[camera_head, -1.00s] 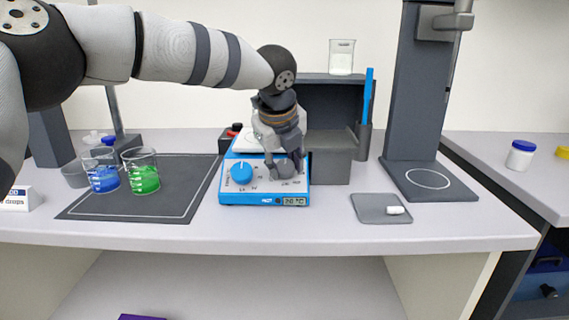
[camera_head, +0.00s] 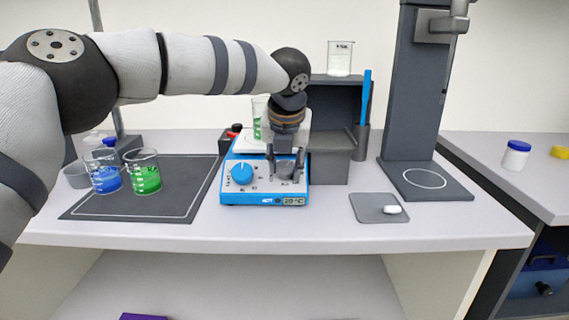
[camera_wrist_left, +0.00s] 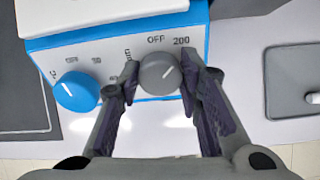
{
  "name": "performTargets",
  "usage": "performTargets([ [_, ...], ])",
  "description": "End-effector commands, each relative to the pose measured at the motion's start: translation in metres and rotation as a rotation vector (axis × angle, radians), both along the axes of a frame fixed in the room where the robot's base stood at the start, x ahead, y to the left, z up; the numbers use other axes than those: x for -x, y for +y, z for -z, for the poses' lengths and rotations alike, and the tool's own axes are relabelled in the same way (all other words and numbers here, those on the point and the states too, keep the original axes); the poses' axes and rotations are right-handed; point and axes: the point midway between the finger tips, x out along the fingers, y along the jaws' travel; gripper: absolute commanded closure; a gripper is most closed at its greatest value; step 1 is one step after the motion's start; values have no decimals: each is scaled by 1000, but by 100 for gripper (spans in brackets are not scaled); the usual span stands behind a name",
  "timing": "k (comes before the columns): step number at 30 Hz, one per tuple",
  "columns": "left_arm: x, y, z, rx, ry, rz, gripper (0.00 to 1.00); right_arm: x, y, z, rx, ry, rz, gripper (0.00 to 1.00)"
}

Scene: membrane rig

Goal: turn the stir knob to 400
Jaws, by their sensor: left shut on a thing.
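The grey stir knob (camera_wrist_left: 152,84) is on the sloped white front panel of the blue and white hotplate (camera_head: 227,192). My left gripper (camera_head: 286,165) points down at the panel. In the left wrist view its fingers (camera_wrist_left: 159,73) are shut on the knob, one on each side. No 400 mark can be read here. A blue knob (camera_wrist_left: 76,91) sits to the left on the same panel. My right gripper is not in view.
Beakers of blue (camera_head: 106,180) and green (camera_head: 147,181) liquid stand on the dark mat (camera_head: 180,208). Another glass vessel (camera_head: 257,106) shows behind the hotplate's front. A grey pad (camera_head: 370,212) with a white piece lies to the right. A dark stand (camera_head: 412,110) rises behind it.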

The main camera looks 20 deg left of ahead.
Motion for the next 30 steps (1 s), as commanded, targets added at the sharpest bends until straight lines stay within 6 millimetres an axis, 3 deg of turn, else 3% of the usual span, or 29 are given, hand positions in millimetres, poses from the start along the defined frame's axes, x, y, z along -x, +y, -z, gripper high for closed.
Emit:
performTargets([
  [18,1,-2,2,-305,92,463,95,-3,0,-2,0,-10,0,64],
  [30,1,-3,3,-429,126,651,95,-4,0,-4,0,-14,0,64],
])
